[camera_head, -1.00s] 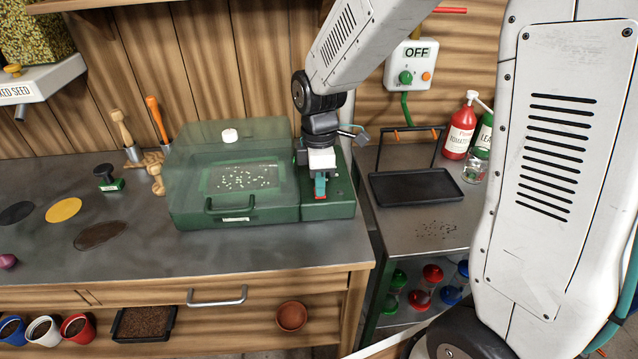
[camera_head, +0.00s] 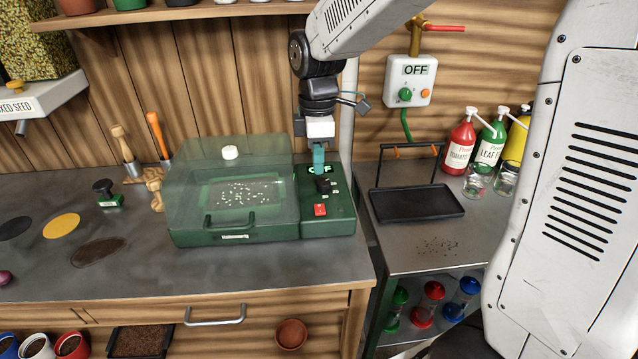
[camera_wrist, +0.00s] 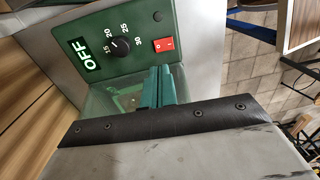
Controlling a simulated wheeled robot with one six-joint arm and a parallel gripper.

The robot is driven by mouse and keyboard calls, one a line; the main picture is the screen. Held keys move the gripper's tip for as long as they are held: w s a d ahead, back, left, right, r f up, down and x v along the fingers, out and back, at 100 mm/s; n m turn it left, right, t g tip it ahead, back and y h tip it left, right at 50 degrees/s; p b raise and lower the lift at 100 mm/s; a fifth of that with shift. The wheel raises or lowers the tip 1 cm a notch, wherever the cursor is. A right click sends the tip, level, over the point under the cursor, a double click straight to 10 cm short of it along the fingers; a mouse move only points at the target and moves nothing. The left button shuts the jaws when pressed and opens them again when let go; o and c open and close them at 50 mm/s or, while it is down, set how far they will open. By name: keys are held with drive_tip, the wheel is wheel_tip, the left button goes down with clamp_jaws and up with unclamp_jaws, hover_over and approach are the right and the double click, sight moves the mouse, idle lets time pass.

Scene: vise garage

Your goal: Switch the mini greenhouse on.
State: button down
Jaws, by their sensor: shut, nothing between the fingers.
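The mini greenhouse (camera_head: 235,237) is a green box with a clear lid, standing closed on the bench with pale seeds visible inside. Its control panel (camera_head: 342,217) on the right carries a display reading OFF, which also shows in the wrist view (camera_wrist: 85,58). My gripper (camera_head: 319,168) is shut and empty. Its teal fingers hang above the panel, covering part of the display in the head view, apart from the red switch.
A white wall box (camera_head: 411,80), also reading OFF, hangs at the upper right. A black tray (camera_head: 416,203) and sauce-like bottles (camera_head: 458,149) stand on the metal side table.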

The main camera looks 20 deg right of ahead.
sight(320, 212)
drive_tip(key=r, duration=0.5)
drive_tip(key=shift+w+d, duration=0.1)
drive_tip(key=shift+w, duration=0.2)
drive_tip(key=shift+s+a+r+g, duration=0.1)
drive_tip(key=shift+s+g, duration=0.05)
drive_tip(key=shift+s, duration=0.25)
drive_tip(key=shift+s+a+r+g, duration=0.1)
drive_tip(key=shift+s+g, duration=0.05)
drive_tip(key=shift+s, duration=0.2)
drive_tip(key=shift+f, duration=0.2)
drive_tip(key=f, duration=0.4)
drive_tip(key=s+f, duration=0.1)
drive_tip(key=f, duration=0.8)
drive_tip(key=shift+s+a+f, duration=0.25)
drive_tip(key=shift+s+f, duration=0.05)
drive_tip(key=shift+f, duration=0.05)
